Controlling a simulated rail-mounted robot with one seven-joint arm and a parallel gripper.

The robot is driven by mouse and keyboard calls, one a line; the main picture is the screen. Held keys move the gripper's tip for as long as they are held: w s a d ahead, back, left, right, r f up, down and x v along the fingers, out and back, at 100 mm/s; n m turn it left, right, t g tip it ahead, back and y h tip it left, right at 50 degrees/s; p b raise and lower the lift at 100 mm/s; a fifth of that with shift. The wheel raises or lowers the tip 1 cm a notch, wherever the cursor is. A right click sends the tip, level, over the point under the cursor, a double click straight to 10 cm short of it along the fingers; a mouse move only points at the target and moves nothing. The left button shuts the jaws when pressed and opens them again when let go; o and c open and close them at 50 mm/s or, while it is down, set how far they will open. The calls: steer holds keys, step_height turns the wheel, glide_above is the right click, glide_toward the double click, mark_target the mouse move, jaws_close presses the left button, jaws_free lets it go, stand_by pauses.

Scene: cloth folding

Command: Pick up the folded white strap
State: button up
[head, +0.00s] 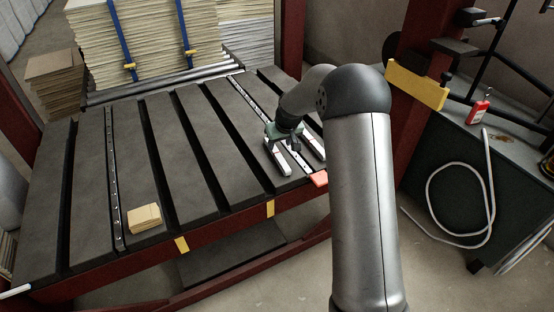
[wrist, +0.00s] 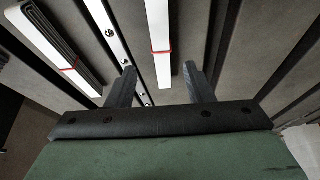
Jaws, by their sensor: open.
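A long white strap (wrist: 160,40) with a red band around it lies flat on the slatted table in the wrist view, beyond the fingertips and roughly in line with the space between them. A second white strap bundle (wrist: 52,45), with dark layers along its side and a red band, lies at the upper left. In the head view two white straps show by the gripper, one at left (head: 284,170) and one at right (head: 315,148). My gripper (wrist: 160,76) is open with nothing between its fingers. In the head view it (head: 284,140) is above the table's right part; its fingertips are hard to make out.
The table has dark slats (head: 140,150) with gaps and metal perforated strips. A cream block (head: 144,217) lies at front left. A red piece (head: 318,179) sits at the front edge. Stacked sheets (head: 150,45) stand behind. A red post rises at right beside a dark bench (head: 450,180).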

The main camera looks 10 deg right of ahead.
mark_target(276, 151)
steer(key=shift+b+x, duration=1.35)
steer(key=shift+x, duration=1.75)
steer(key=shift+a+r, duration=0.1)
jaws_close()
